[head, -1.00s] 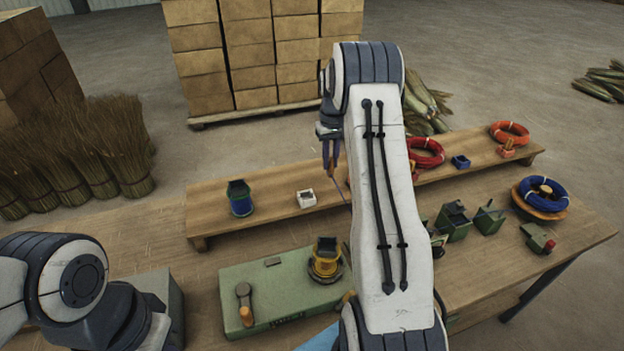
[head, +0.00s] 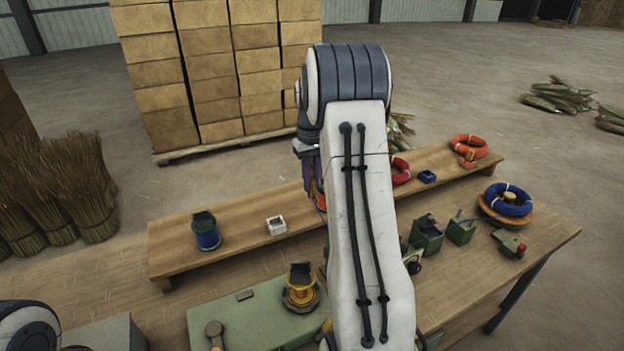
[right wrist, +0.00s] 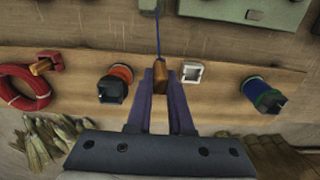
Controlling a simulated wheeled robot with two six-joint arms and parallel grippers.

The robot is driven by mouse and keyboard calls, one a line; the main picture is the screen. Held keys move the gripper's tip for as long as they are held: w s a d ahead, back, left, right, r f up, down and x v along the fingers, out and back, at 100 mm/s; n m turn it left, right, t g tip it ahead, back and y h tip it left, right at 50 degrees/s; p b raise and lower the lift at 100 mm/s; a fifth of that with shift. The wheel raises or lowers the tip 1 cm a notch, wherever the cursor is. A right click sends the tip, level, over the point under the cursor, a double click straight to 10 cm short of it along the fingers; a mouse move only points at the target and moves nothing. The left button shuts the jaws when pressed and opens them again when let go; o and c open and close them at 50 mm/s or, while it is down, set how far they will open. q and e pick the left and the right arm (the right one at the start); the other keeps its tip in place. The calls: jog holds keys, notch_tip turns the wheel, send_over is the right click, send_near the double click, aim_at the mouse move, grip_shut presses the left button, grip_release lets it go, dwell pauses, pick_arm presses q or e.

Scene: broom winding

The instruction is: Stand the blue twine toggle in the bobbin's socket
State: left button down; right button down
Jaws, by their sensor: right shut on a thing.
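My right gripper (right wrist: 160,76) is shut on the wooden toggle (right wrist: 161,73), with blue twine (right wrist: 158,35) running from it toward the top of the right wrist view. In the head view my right gripper (head: 313,183) is mostly hidden behind my arm, above the raised shelf. A yellow bobbin (head: 300,296) with a dark square socket on top stands on the green box. A blue-wound bobbin (head: 206,237), also dark-topped, stands on the shelf. I cannot tell which bobbin is meant. My left gripper is out of view; only its arm shows at bottom left.
A white square holder (head: 276,225) and an orange-wound bobbin (right wrist: 116,80) stand on the shelf beside the held toggle. A red coil (right wrist: 27,88) lies farther along. Green blocks (head: 427,236) and a blue coil (head: 508,200) are on the bench at right.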

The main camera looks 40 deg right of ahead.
jog(key=s+a+b, duration=0.4)
jog(key=s+a, duration=0.8)
jog(key=s, duration=0.1)
jog(key=shift+a, duration=0.15)
jog(key=shift+f+b, duration=0.15)
jog(key=shift+b, duration=0.15)
jog(key=shift+w+a+f+b, duration=0.1)
jog(key=shift+a+f+b, duration=0.15)
jog(key=shift+f+b, duration=0.25)
jog(key=shift+w+a+f+b, duration=0.1)
jog(key=shift+a+f+b, duration=0.15)
jog(key=shift+f, duration=0.5)
jog(key=shift+w+a+f+b, duration=0.1)
jog(key=shift+a+f+b, duration=0.15)
jog(key=shift+f+b, duration=0.25)
jog(key=shift+f, duration=0.15)
jog(key=shift+s+f+b, duration=0.1)
jog(key=shift+f+b, duration=0.2)
jog(key=shift+f, duration=0.35)
jog(key=shift+r, duration=0.1)
